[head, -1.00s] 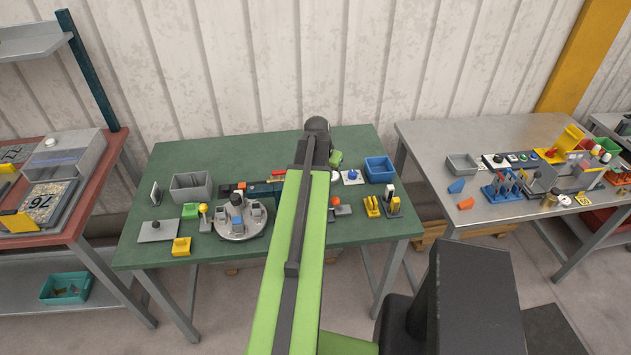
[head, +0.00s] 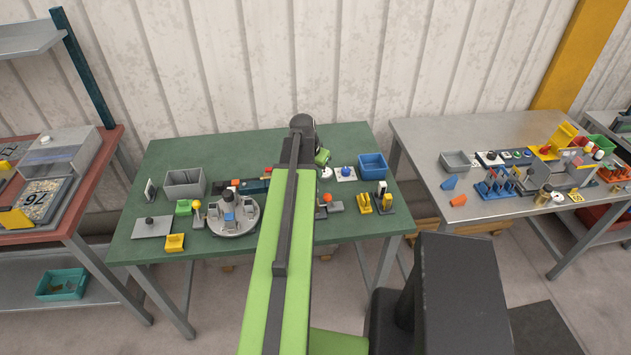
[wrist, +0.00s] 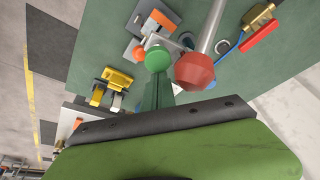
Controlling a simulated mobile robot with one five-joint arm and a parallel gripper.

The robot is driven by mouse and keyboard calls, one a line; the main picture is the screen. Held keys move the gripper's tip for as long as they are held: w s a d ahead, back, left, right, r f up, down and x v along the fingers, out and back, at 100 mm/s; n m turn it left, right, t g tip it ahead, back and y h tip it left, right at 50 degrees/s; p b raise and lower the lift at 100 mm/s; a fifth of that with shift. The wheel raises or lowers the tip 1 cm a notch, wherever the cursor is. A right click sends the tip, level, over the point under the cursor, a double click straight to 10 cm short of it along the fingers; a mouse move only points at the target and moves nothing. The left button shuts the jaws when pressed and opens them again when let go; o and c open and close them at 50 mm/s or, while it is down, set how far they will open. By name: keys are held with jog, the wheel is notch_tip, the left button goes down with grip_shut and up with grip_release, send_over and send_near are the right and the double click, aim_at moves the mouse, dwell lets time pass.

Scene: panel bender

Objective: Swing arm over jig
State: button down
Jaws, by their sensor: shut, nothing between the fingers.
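My green-and-black arm reaches over the green table, and my gripper (head: 322,157) is at its far end, small and partly hidden by the arm. It is shut and empty. No part is labelled as the jig; a round grey fixture (head: 234,217) with upright blocks stands left of my arm. A dark blue bar (head: 255,186) behind it runs partly under my arm. In the wrist view, a red knob on a grey rod (wrist: 195,70) and a green ball (wrist: 158,59) show close to the camera. Whether they touch my gripper I cannot tell.
A grey bin (head: 185,184), a flat grey plate (head: 152,227) and a yellow block (head: 175,242) are on the left. A blue bin (head: 373,165) and yellow clips (head: 364,203) are on the right. A grey table (head: 465,207) stands farther right. The table's back left is clear.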

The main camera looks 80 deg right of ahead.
jog(key=shift+d, duration=0.1)
notch_tip(320, 180, up, 10)
jog(key=p, duration=0.9)
jog(key=shift+s+d+f, duration=0.15)
jog(key=shift+f, duration=0.1)
